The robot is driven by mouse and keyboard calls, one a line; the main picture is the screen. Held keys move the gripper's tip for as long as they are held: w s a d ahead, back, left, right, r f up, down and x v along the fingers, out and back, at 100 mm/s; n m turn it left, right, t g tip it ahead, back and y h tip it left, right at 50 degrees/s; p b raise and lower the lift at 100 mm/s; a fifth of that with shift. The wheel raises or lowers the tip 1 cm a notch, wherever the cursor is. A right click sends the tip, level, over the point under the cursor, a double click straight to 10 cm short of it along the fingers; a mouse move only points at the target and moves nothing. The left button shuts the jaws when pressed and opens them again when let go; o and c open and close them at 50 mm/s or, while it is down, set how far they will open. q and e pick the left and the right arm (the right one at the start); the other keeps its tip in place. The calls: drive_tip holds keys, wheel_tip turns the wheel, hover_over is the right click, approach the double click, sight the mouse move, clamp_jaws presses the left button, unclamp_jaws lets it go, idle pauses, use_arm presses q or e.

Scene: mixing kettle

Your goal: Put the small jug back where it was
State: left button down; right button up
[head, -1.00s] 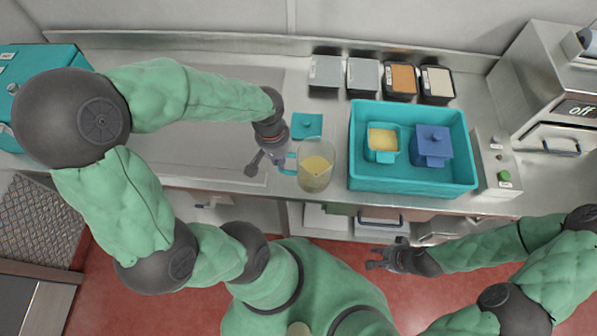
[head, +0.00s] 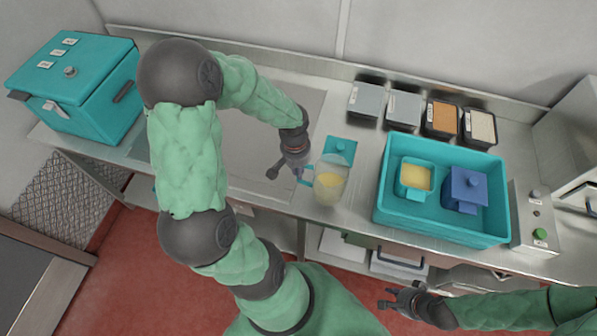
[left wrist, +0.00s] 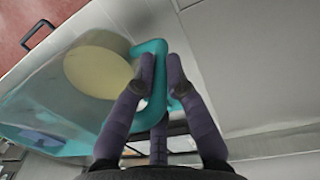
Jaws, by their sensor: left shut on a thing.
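A clear jug (head: 330,184) with yellow contents and a teal handle is at the counter's front part, in front of a flat teal piece (head: 339,150). It looks roughly upright; I cannot tell whether its base touches the counter. My left gripper (head: 298,176) is at its left side, shut on the handle. In the left wrist view the fingers (left wrist: 160,75) close around the teal handle (left wrist: 152,100), with the yellow contents (left wrist: 97,72) beside it. My right gripper (head: 388,297) is open and empty in front of the counter, low at the right.
A teal tray (head: 440,231) right of the jug holds a teal container (head: 415,177) with yellow contents and a blue lidded container (head: 465,190). Several small bins (head: 442,118) stand behind it. A teal box (head: 75,88) is at far left. Counter left of the jug looks clear.

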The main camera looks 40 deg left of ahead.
use_arm(q)
drive_tip(key=shift+w+a+f, duration=0.4)
drive_tip(key=shift+f, duration=0.75)
drive_tip(key=shift+w+a+f, duration=0.4)
drive_tip(key=shift+a+f, duration=0.05)
drive_tip(key=shift+f, duration=0.75)
drive_tip(key=shift+w+a+f, duration=0.4)
drive_tip(key=shift+f, duration=0.75)
drive_tip(key=shift+b, duration=0.3)
drive_tip(key=shift+f, duration=0.15)
drive_tip(key=c, duration=1.3)
unclamp_jaws()
